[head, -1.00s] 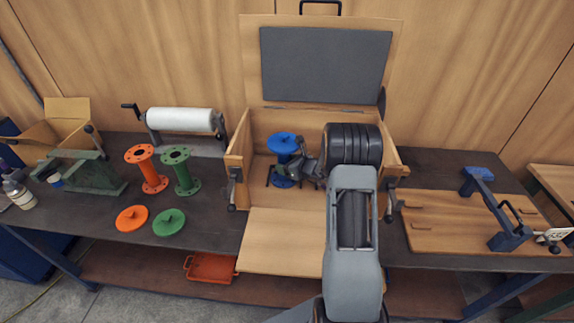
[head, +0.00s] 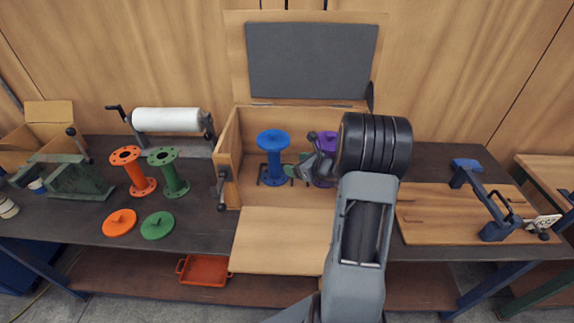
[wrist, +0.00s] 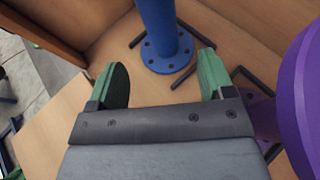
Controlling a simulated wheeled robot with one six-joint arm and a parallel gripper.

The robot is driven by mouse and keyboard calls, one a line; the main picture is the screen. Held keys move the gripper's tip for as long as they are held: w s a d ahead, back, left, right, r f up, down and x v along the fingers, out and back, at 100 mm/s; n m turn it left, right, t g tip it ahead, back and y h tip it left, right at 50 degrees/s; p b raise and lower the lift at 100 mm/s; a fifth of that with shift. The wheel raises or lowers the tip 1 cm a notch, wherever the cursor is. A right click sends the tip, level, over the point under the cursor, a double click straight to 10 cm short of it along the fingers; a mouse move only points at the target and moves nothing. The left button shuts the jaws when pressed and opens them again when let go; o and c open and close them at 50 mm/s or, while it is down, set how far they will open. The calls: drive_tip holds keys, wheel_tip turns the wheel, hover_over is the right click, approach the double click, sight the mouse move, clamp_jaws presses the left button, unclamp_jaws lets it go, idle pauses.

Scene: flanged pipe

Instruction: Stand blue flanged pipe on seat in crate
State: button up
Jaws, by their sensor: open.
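The blue flanged pipe (head: 274,158) stands upright inside the open wooden crate (head: 228,160), in its left part. In the wrist view its lower flange (wrist: 168,56) rests on the crate floor among black corner brackets (wrist: 184,76), which lie around it as the seat. My gripper (head: 300,170) is to the right of the pipe. Its green fingertips, also in the wrist view (wrist: 163,80), are apart with nothing between them. The pipe is beyond the fingertips, with a gap of floor showing. Part of the seat is hidden behind the pipe.
A purple flanged pipe (head: 327,139) stands close on my gripper's right, large in the wrist view (wrist: 303,95). My arm hides the crate's right side. Orange (head: 134,172) and green (head: 168,172) flanged pipes stand left of the crate. The crate's front flap (head: 280,240) is down.

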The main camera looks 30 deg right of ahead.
drive_tip(key=s+a+r+n+g+y, duration=0.1)
drive_tip(key=s+a+r+n+g, duration=0.25)
drive_tip(key=a+n, duration=0.35)
drive_tip(key=s+a+r+n+g+y, duration=0.1)
drive_tip(key=s+a+r+n+g, duration=0.1)
drive_tip(key=s+a+r+n, duration=0.4)
drive_tip(key=s+a+r+n+g+h, duration=0.1)
drive_tip(key=s+a+n+h, duration=0.1)
drive_tip(key=s+n, duration=0.4)
drive_tip(key=s+a+r+n+g+h, duration=0.1)
drive_tip(key=s+n+h, duration=0.4)
drive_tip(key=n, duration=0.7)
drive_tip(key=shift+s+a+n, duration=0.3)
drive_tip(key=shift+s+a, duration=0.35)
drive_tip(key=shift+s, duration=0.55)
drive_tip(key=shift+c, duration=0.3)
